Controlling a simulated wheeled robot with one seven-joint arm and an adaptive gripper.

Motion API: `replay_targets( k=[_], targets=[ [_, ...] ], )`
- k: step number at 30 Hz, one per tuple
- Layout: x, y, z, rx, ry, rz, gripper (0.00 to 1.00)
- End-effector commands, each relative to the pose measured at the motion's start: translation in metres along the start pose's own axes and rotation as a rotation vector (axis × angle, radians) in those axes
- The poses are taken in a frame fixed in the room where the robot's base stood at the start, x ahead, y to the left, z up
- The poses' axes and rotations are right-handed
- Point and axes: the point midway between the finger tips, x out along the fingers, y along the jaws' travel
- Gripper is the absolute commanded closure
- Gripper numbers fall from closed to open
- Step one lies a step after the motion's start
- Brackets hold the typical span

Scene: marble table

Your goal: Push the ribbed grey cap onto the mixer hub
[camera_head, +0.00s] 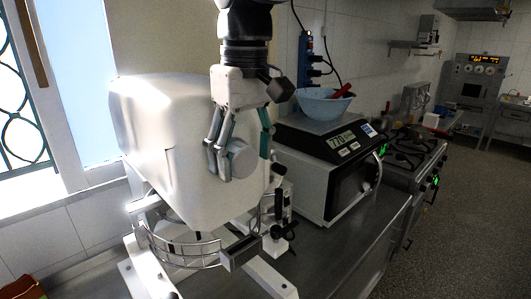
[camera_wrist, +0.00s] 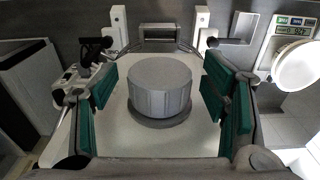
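The ribbed grey cap (camera_wrist: 160,88) is a short cylinder in the middle of the wrist view. A darker round base, seemingly the mixer hub (camera_wrist: 160,120), shows around its lower edge. I cannot tell whether the cap is fully seated. In the head view the cap (camera_head: 240,159) shows as a pale grey disc at the front of the white mixer (camera_head: 165,130). My gripper (camera_head: 240,152) hangs from above with its fingers around the cap. In the wrist view my gripper (camera_wrist: 160,100) is open, its green pads on either side of the cap with visible gaps.
A wire guard (camera_head: 180,252) is below the mixer head. To the right, a scale (camera_head: 335,140) carries a blue bowl (camera_head: 322,104) with a red-handled tool. A stove (camera_head: 410,155) stands farther right. The steel counter (camera_head: 345,255) has bare room at the front right.

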Motion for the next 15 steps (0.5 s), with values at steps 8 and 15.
replay_targets(
  k=[8, 15],
  targets=[
    [0.000, 0.000, 0.000, 0.000, -0.001, 0.000, 0.30],
    [-0.023, 0.000, -0.001, 0.000, 0.003, 0.001, 0.30]
  ],
)
